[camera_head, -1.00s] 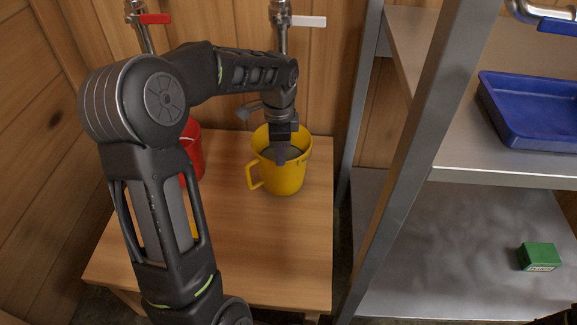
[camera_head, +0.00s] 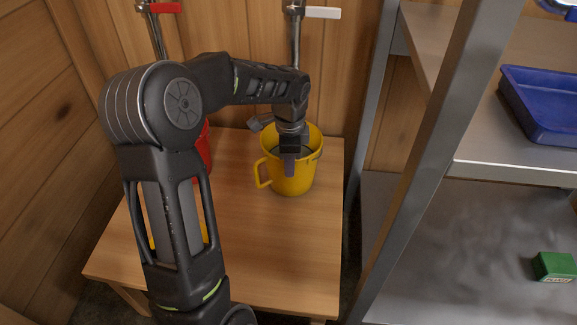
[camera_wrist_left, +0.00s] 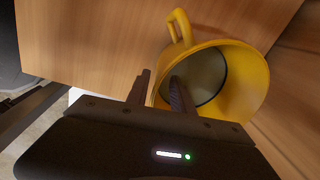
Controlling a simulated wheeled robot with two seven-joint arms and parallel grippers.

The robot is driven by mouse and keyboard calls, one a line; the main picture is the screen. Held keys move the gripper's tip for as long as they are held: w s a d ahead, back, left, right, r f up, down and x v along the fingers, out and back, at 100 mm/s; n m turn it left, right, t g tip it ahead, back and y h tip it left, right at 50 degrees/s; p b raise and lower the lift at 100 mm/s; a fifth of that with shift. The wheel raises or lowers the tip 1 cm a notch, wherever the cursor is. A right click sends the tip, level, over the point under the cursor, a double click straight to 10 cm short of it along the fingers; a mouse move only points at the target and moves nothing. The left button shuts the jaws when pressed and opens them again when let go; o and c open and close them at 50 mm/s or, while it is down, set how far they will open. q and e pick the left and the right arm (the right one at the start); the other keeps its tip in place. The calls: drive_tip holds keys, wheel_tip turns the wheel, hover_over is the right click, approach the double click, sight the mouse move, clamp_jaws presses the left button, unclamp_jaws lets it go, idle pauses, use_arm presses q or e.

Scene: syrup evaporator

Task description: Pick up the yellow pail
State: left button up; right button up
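The yellow pail (camera_head: 303,178) stands upright on the wooden table, its handle pointing left in the head view. My right gripper is not in view.
The wooden table (camera_head: 265,250) is clear in front of the pail. A red pail (camera_head: 204,150) is partly hidden behind my left arm, as is something yellow. A metal shelf (camera_head: 420,150) stands close on the right, with a blue tray (camera_head: 545,128) and a green box (camera_head: 555,266).

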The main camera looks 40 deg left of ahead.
sight(304, 172)
use_arm(q)
wheel_tip(304, 172, down, 4)
drive_tip(key=b, duration=0.2)
drive_tip(key=shift+w+f+b, duration=0.1)
drive_tip(key=shift+b, duration=0.2)
drive_tip(key=shift+w+f, duration=0.1)
drive_tip(key=shift+f, duration=0.4)
clamp_jaws()
idle(1.3)
drive_tip(key=shift+w+a+r, duration=0.1)
drive_tip(key=shift+r, duration=0.05)
